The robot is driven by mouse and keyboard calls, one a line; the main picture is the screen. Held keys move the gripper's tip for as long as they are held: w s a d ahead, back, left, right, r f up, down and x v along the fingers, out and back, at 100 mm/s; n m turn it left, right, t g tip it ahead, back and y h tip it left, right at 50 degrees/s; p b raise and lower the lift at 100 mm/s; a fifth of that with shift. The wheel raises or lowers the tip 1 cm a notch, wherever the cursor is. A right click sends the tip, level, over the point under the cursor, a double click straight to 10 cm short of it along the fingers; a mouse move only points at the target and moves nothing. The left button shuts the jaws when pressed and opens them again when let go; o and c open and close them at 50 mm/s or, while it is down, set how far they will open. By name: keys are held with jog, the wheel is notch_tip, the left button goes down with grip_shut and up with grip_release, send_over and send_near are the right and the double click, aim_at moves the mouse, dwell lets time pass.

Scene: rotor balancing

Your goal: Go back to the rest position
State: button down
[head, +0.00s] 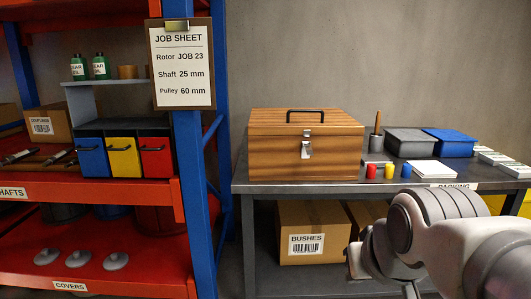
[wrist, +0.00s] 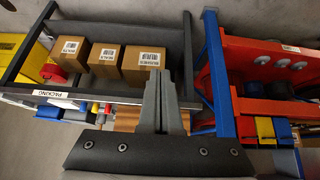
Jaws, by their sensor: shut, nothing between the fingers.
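My gripper (wrist: 160,78) shows in the wrist view with its two grey fingers pressed together and nothing between them. It is in free air, apart from the shelves and the bench. In the head view my white arm reaches in from the lower right, in front of the bench's right part. The gripper's fingers cannot be made out clearly there. The wrist view is turned over, with the bench's underside shelf at the top. The fingers hide part of the wooden box (wrist: 128,119) in that view.
A grey bench (head: 300,187) carries the closed wooden box (head: 280,150), grey and blue bins (head: 448,142), and small coloured pots (head: 388,171). A bushes carton (head: 313,232) sits below. A red shelf unit (head: 110,191) with blue posts stands left, with a job sheet (head: 181,65) on it.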

jog(key=s+f+g, duration=0.1)
jog(key=s+f, duration=0.2)
jog(key=s, duration=0.4)
notch_tip(320, 180, up, 23)
jog(key=p, duration=2.3)
jog(key=shift+w, duration=0.4)
jog(key=shift+w+a+r, duration=0.1)
